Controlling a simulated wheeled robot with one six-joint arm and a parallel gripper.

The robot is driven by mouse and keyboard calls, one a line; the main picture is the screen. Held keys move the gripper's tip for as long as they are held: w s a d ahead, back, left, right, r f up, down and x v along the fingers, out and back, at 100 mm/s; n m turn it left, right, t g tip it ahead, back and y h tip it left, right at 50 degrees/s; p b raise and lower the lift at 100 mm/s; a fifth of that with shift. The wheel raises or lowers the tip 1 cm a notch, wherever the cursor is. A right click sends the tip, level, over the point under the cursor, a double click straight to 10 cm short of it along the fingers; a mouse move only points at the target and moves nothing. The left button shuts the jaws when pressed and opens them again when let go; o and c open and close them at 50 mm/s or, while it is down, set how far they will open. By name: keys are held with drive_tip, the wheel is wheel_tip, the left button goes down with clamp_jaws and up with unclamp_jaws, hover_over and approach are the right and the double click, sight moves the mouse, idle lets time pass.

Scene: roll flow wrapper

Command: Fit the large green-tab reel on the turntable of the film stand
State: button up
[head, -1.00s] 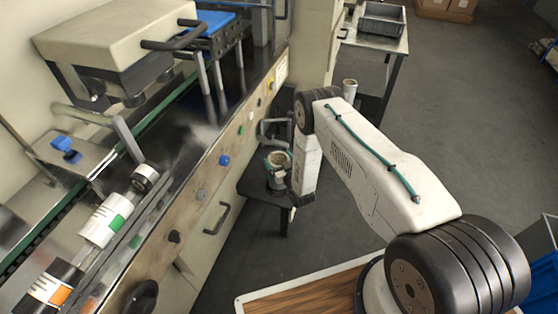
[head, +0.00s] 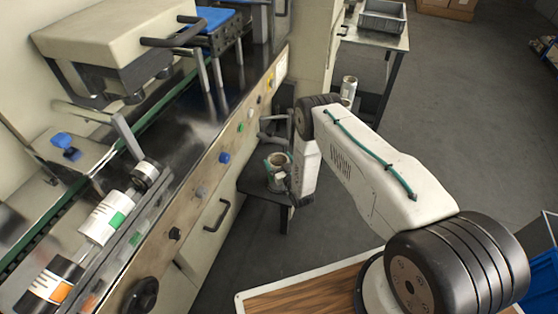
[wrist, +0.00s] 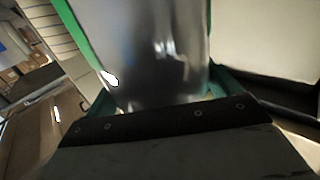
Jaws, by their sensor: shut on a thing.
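My gripper (head: 277,166) is at the small black stand beside the machine, with its teal fingers around a reel (head: 279,176). In the wrist view the reel (wrist: 150,50) is a shiny grey cylinder between the green fingers, and my gripper (wrist: 160,95) is shut on it. Its tab does not show. The reel is at the black top of the low stand (head: 252,184); I cannot tell whether it touches it. No turntable can be made out clearly. A white roll with a green label (head: 105,218) lies on the machine at left.
The machine's front panel (head: 210,178) with knobs and handles is close left of the gripper. Another reel (head: 348,88) stands near a side table (head: 375,42). Open floor lies to the right.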

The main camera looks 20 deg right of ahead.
drive_tip(key=o, duration=1.5)
drive_tip(key=shift+c, duration=0.2)
drive_tip(key=s+d, duration=0.1)
drive_tip(key=s, duration=0.6)
drive_tip(key=shift+s, duration=0.4)
drive_tip(key=shift+d, duration=0.1)
